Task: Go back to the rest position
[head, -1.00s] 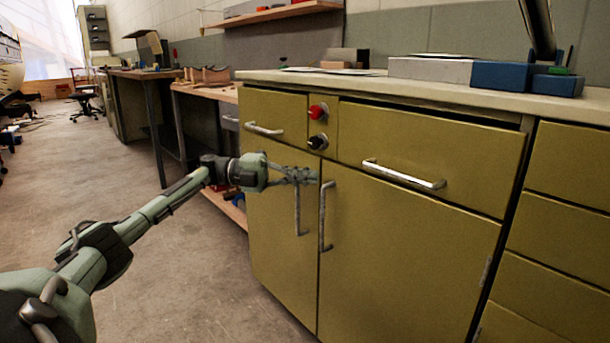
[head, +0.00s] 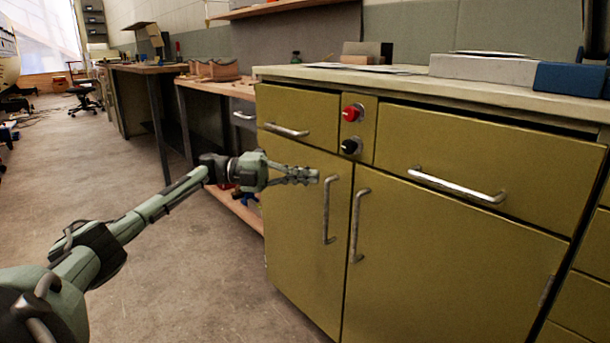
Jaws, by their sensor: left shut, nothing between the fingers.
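My left gripper (head: 312,176) is at the end of my outstretched left arm, which comes in from the lower left. Its fingers are shut with nothing between them. It shows in front of the left door of the olive cabinet (head: 430,250), near the top of the left door handle (head: 328,210). Whether it touches the door cannot be told, but it is not around the handle. Both cabinet doors and the drawers look closed. My right gripper is not in view.
A red knob (head: 351,113) and a black knob (head: 350,146) stick out between the drawers. Grey and blue boxes (head: 570,78) lie on the cabinet's worktop (head: 410,85). A wooden workbench (head: 215,85) stands beyond. The concrete floor (head: 170,270) on the left is open.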

